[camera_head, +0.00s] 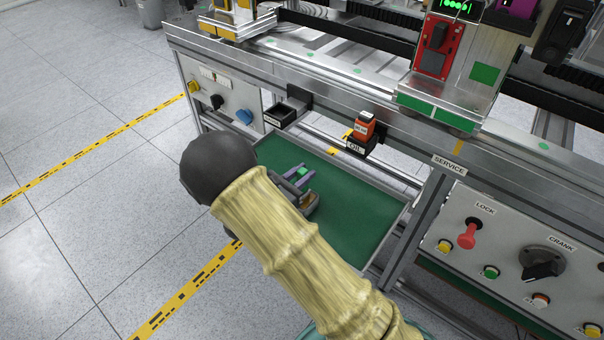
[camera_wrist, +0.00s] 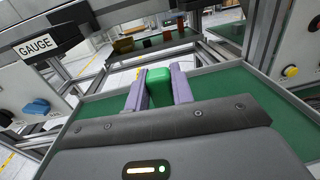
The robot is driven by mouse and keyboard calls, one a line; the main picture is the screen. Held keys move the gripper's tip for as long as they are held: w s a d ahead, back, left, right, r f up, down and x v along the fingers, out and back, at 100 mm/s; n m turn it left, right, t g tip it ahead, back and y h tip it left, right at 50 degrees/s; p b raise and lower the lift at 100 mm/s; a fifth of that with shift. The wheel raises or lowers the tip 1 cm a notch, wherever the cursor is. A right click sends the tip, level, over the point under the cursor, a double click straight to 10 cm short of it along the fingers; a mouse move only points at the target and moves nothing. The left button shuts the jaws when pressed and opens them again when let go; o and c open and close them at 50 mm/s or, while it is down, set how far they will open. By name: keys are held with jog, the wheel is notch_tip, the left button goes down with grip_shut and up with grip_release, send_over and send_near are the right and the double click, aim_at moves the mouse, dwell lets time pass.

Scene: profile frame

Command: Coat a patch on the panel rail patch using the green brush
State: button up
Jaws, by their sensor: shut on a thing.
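My gripper (camera_head: 299,174) is over the green tray, with its purple fingers pointing towards the machine. In the wrist view my gripper (camera_wrist: 159,76) is shut on a green block-like piece, which I take for the green brush (camera_wrist: 160,90). Only a small green bit of the brush (camera_head: 303,171) shows in the head view; its bristles are not visible. The machine's front rail (camera_head: 330,82) carries small green marks (camera_head: 357,71) and a yellow mark (camera_head: 458,148). I cannot tell which is the panel rail patch. The brush appears apart from the rail.
The green tray (camera_head: 375,215) lies below the rail. An orange piece (camera_head: 364,128) sits in an OIL holder, and a dark GAUGE holder (camera_head: 287,113) is left of it. Panels with knobs flank the tray: a blue-knob panel (camera_head: 220,98) and a LOCK and CRANK panel (camera_head: 510,258).

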jog(key=shift+r+p, duration=3.15)
jog(key=shift+r, duration=0.35)
jog(key=shift+f, duration=0.1)
